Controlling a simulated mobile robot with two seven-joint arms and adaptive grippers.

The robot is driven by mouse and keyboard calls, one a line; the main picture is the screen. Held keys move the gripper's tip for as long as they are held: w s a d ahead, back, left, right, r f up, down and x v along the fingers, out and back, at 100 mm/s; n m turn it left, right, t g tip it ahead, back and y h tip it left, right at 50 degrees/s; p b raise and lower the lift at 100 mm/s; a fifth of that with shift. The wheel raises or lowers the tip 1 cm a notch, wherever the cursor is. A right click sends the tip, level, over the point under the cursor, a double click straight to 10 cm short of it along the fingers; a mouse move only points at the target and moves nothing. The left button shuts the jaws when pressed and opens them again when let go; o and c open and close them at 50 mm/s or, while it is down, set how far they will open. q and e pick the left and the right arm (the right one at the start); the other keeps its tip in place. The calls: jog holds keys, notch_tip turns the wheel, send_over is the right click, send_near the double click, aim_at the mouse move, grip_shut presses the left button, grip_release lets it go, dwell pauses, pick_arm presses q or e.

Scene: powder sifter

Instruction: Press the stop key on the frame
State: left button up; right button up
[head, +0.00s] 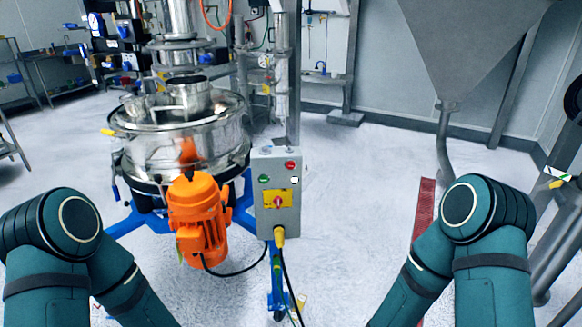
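The grey control box (279,218) stands upright on the blue sifter frame (243,207), ahead of me near the middle of the head view. On its front, a red key (291,166) sits at the upper right and a green key (264,180) at the upper left. A red knob on a yellow plate (271,198) is below them. No labels can be read. My two teal arms show at the lower left and lower right, well apart from the box. Neither gripper is in view.
The steel sifter (190,135) and its orange motor (199,215) stand left of the box. A grey hopper (465,45) hangs at the upper right above its leg. A black cable (287,270) runs down from the box. The floor (350,200) right of the box is clear.

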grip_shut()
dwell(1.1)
